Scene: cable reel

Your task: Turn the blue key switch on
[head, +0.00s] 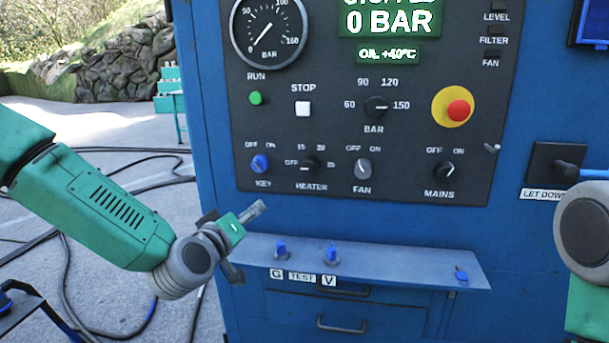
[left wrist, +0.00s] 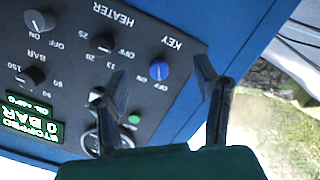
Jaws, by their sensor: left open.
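The blue key switch (head: 260,163) sits at the lower left of the dark control panel, under its OFF and ON marks. Its exact pointing direction is hard to tell. My left gripper (head: 256,209) is just below the key switch in the head view, in front of the cabinet. In the left wrist view the gripper (left wrist: 160,80) is open and empty, and the blue key switch (left wrist: 159,70) shows between its fingers, beyond the tips. No contact is visible. My right arm shows at the right edge of the head view; its gripper is outside the picture.
The heater (head: 310,165), fan (head: 362,168) and mains (head: 443,170) knobs are in the same row. The green run button (head: 256,98) is above the key. A narrow blue shelf (head: 400,262) with small blue valves juts out below the panel.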

